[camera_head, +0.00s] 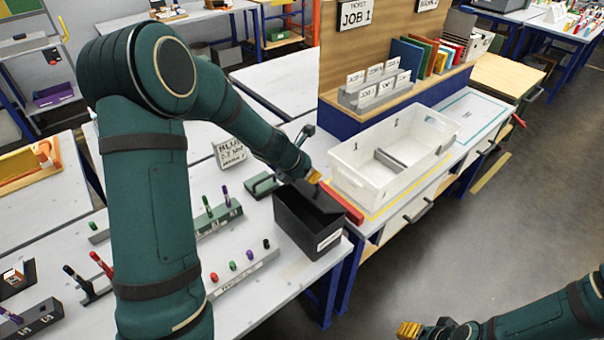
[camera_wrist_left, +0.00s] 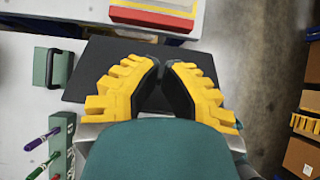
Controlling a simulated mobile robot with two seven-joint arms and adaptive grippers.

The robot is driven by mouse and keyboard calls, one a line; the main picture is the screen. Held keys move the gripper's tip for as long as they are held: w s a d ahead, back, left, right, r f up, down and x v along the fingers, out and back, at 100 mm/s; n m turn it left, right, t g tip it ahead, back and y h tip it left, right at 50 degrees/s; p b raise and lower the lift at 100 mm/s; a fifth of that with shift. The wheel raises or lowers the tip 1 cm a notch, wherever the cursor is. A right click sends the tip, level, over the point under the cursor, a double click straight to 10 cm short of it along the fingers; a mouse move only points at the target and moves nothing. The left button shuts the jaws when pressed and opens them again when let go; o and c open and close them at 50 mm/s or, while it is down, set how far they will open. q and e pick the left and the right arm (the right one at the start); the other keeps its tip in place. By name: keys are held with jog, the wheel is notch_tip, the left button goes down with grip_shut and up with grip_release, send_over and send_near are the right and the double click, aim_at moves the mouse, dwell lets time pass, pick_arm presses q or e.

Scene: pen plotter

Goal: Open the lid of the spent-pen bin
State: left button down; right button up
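The spent-pen bin is a black box (camera_head: 304,234) with a white label on its front, near the right edge of the white bench. Its dark lid (camera_head: 322,197) looks tilted in the head view, but how far is unclear. In the wrist view the lid is a dark flat panel (camera_wrist_left: 95,66) beyond the fingers. My left gripper (camera_head: 314,177) is at the bin's top, over or against the lid; contact is unclear. Its yellow-backed fingers (camera_wrist_left: 161,78) converge with little gap; anything between them is lost against the dark panel. My right gripper (camera_head: 408,330) is at the bottom edge, away from the bin.
A white divided tray (camera_head: 398,120) stands just right of the bin, with a red bar (camera_head: 343,204) between. Pen racks (camera_head: 243,272) stand to the left. Open floor (camera_head: 440,250) lies right of the bench.

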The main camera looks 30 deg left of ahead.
pick_arm(q)
jog(key=shift+w+d+r+p, duration=0.3)
jog(key=shift+w+p, duration=0.1)
jog(key=shift+w, duration=0.15)
jog(key=shift+w+d+r+p, duration=0.25)
jog(key=shift+w+p, duration=0.15)
jog(key=shift+w, duration=0.15)
jog(key=shift+w+d, duration=0.15)
jog(key=shift+w, duration=0.2)
pick_arm(e)
jog(key=r, duration=0.3)
jog(key=shift+w+d, duration=0.25)
pick_arm(q)
jog(key=shift+d+f, duration=0.1)
jog(key=shift+f, duration=0.1)
pick_arm(e)
jog(key=shift+r, duration=0.1)
